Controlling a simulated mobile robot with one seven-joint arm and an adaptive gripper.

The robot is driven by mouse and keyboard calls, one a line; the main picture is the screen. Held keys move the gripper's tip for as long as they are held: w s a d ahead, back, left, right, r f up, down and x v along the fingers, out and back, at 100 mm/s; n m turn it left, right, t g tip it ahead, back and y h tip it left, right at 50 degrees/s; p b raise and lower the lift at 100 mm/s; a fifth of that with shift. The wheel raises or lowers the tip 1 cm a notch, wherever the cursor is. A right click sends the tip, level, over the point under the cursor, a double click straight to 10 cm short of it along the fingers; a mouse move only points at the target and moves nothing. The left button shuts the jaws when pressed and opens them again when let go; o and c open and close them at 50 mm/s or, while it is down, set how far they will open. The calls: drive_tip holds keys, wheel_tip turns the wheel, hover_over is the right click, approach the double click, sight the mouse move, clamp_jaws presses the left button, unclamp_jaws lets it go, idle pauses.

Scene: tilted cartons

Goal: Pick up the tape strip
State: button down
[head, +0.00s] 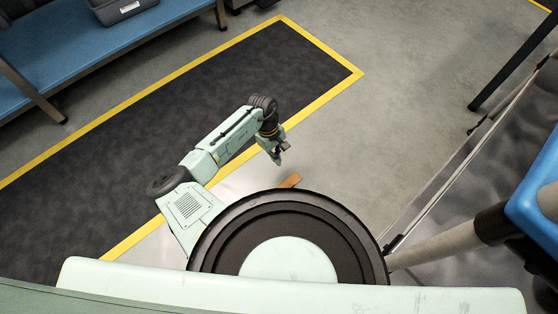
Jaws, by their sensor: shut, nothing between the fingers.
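My gripper (279,158) hangs at the end of my pale green arm, near the middle of the head view. Its fingers are shut with nothing between them. A small flat brown piece (291,181) shows just below the gripper in the picture, apart from the fingers. It is partly hidden behind the round black part of my own body. I cannot tell whether this piece is the tape strip or part of a carton. No other strip shows clearly.
A pale sheet-like surface (240,188) lies below my arm. A dark mat (200,112) with a yellow border (320,45) covers the floor. A blue bench (70,45) bears a grey bin (122,8). A metal frame (450,165) stands at right. Grey floor (400,80) between is clear.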

sight(281, 174)
drive_tip(key=b+x, duration=0.2)
drive_tip(key=x, duration=0.6)
drive_tip(key=shift+s+d+r, duration=0.3)
drive_tip(key=shift+s+d, duration=1.05)
